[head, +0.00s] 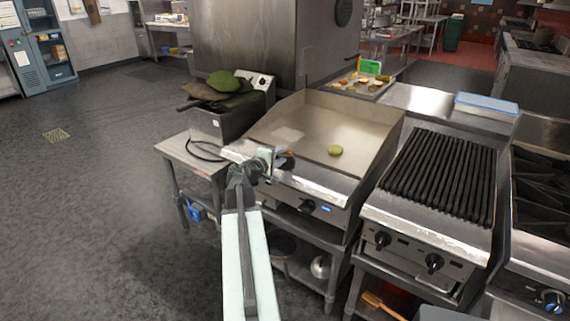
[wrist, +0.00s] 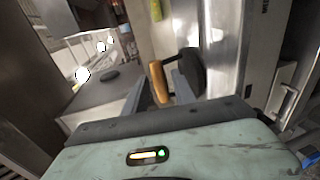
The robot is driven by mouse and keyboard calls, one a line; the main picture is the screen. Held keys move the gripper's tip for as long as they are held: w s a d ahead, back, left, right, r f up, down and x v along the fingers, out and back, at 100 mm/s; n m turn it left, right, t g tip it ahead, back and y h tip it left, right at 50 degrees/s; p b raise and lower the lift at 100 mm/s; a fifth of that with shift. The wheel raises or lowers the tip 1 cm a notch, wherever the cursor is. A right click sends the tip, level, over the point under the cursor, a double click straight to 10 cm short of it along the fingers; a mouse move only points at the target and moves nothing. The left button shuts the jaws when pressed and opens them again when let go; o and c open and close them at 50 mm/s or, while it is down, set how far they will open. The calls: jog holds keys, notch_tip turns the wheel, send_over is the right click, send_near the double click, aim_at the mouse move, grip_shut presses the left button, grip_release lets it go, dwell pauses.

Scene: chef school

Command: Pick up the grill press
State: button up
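The grill press shows in the wrist view with a wooden handle (wrist: 158,82) and a dark plate (wrist: 191,74), joined by a dark bracket. In the head view the press (head: 286,160) is a small brown and dark shape by the griddle's front left edge, partly hidden by my gripper (head: 268,160). In the wrist view my gripper (wrist: 163,90) has one grey finger on each side of the wooden handle. I cannot tell whether the fingers press on it or whether the press rests on the griddle.
A tray of food (head: 360,85) lies behind. Open floor is at left.

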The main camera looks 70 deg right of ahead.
jog(key=b+x, duration=0.1)
jog(key=x, duration=0.6)
jog(key=shift+w+r, duration=0.1)
jog(key=shift+w, duration=0.1)
grip_shut()
jog(key=shift+r, duration=0.1)
dwell(1.0)
